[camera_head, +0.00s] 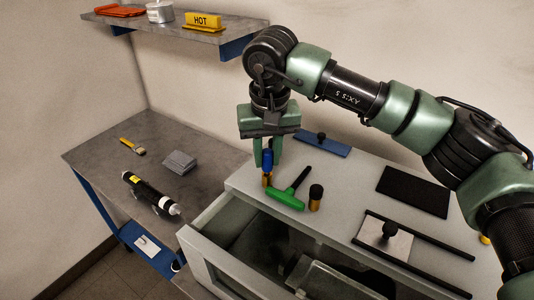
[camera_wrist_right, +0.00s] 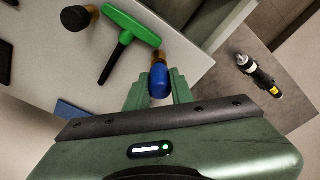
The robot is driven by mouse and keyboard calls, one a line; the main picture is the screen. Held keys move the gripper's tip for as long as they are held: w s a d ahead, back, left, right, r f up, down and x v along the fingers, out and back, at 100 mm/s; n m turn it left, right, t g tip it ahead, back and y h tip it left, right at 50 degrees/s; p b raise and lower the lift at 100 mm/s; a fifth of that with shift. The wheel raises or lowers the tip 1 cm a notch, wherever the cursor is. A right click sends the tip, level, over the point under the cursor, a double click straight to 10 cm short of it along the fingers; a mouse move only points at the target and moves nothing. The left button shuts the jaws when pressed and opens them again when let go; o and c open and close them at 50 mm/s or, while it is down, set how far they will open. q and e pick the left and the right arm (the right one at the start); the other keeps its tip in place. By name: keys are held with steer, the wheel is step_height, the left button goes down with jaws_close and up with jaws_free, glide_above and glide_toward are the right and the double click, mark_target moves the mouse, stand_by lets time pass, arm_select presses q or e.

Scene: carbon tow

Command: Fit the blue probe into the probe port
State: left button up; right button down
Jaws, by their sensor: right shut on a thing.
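The blue probe (camera_head: 267,159) is upright between the fingers of my right gripper (camera_head: 268,150), above the grey cabinet top. In the right wrist view, the blue probe (camera_wrist_right: 160,82) sits between the two green fingers of my right gripper (camera_wrist_right: 160,94), which is shut on it. A brass-coloured piece (camera_head: 267,180) shows directly below the blue part; I cannot tell whether it is the probe's own end or the port. No separate probe port can be made out for certain. My left gripper is out of view.
A green T-handle tool (camera_head: 285,198) lies close beside the probe, and a black-capped brass cylinder (camera_head: 315,198) stands to its right. The cabinet's drawer (camera_head: 225,268) is open in front. A black mat (camera_head: 413,191) lies farther right. A side bench (camera_head: 95,155) stands left.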

steer(key=shift+f, duration=0.2)
steer(key=c, duration=1.1)
jaws_free()
steer(key=shift+c, duration=0.2)
steer(key=r, duration=0.2)
steer(key=r+b, duration=0.1)
steer(key=r, duration=0.1)
steer(key=s+r, duration=0.1)
steer(key=r, duration=0.2)
steer(key=shift+b, duration=0.4)
steer(key=shift+d+r, duration=0.1)
steer(key=shift+r, duration=0.25)
